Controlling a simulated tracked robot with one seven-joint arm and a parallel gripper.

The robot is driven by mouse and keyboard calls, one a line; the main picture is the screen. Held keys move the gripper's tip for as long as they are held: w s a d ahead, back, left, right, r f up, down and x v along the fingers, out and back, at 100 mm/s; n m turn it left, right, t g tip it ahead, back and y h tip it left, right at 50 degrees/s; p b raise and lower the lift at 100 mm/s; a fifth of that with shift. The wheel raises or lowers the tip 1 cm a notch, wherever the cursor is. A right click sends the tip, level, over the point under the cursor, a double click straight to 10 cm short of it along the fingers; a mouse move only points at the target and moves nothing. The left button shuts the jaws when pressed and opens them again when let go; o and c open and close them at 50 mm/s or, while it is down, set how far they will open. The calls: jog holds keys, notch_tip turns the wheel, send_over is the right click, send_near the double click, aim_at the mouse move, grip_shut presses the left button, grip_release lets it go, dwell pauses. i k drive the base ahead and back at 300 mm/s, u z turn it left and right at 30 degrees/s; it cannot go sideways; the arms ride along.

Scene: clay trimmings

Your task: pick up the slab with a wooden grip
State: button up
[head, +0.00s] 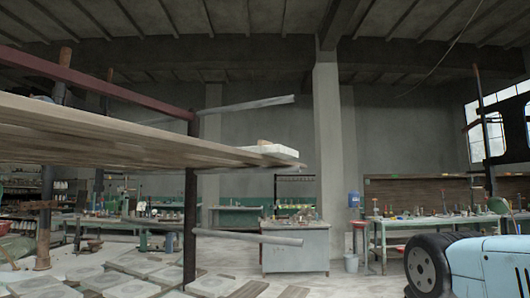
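A pale, whitish slab (283,151) lies at the right end of a raised wooden platform (120,132), close to its edge. A small brownish piece that looks like the wooden grip (264,142) sits on top of it, toward its left side. The slab is seen almost edge-on, so its top face is mostly hidden. My gripper is not in view.
A dark post (190,210) and grey bars (246,104) stand at the platform's end. A light blue machine (490,268) with a black wheel (427,266) is at lower right. A grey cabinet (295,248) and cluttered workbenches stand behind. Flat slabs lie on the floor at lower left.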

aim_at(267, 148)
jog(key=u, duration=0.25)
jog(key=i, duration=1.1)
jog(key=u, duration=0.2)
